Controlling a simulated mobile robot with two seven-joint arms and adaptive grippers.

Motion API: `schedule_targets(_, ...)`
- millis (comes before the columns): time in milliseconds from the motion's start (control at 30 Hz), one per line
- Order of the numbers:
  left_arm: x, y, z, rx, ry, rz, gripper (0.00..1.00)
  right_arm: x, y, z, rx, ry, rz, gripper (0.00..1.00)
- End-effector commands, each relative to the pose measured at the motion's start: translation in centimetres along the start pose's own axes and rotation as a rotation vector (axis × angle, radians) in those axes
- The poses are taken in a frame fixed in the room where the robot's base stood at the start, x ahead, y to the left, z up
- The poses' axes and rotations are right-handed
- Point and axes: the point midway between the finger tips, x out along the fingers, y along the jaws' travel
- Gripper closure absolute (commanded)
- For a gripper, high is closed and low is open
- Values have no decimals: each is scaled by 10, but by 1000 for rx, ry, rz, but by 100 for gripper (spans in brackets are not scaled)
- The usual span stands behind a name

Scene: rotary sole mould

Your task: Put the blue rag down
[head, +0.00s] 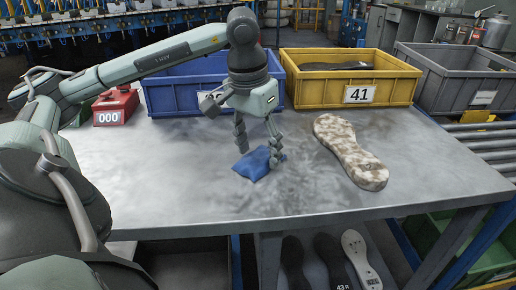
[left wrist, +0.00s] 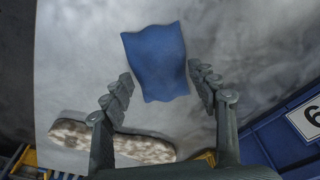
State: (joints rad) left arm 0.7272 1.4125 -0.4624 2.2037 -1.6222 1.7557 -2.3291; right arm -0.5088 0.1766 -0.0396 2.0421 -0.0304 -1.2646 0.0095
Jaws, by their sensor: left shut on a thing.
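The blue rag (head: 252,164) is at the middle of the grey table, and it also shows in the left wrist view (left wrist: 155,62). My left gripper (head: 260,156) points down over the table and is shut on the rag, with one finger on each side of it in the left wrist view (left wrist: 160,86). The rag is at or just above the table top; I cannot tell whether it touches. My right gripper is not in view.
A mottled shoe sole (head: 350,152) lies on the table (head: 190,195) to the right. A blue bin (head: 180,95), a yellow bin marked 41 (head: 397,87) and a grey bin (head: 440,80) stand behind. A red box (head: 115,107) is at back left. The table's front is clear.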

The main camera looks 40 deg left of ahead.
Motion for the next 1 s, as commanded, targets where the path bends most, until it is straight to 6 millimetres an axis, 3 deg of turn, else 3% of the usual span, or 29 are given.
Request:
schedule_targets(400,3,0,1,0,0,0,65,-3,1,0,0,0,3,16)
schedule_targets(433,2,0,0,0,0,0,38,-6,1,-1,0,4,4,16)
schedule_targets(567,2,0,0,0,0,0,22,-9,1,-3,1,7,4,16)
schedule_targets(1000,-4,0,0,0,0,0,20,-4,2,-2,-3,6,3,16)
